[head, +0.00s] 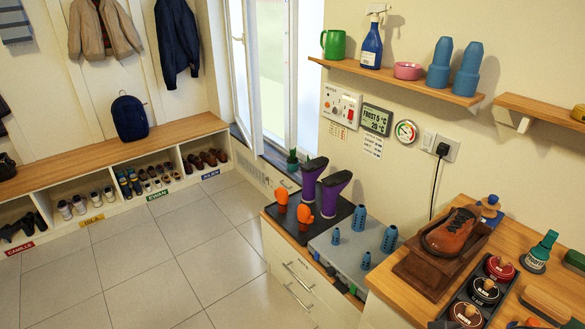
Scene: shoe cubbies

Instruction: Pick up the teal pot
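Two teal things show in the head view, and I cannot tell for certain which is the teal pot. A teal squat container with a pale label and a tall tilted top (540,252) stands on the wooden worktop at the right, beyond the polish tins. A small dark teal-green pot-like thing (292,163) stands at the window end, behind the purple boots; its details are too small to make out. Neither of my grippers is in view, and nothing is seen touching either teal thing.
The worktop holds a brown shoe on a wooden stand (448,232), a tray of round tins (484,290) and a brush (546,303) close to the squat container. Purple boots (333,192) stand on a dark tray. The tiled floor (150,262) at left is clear.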

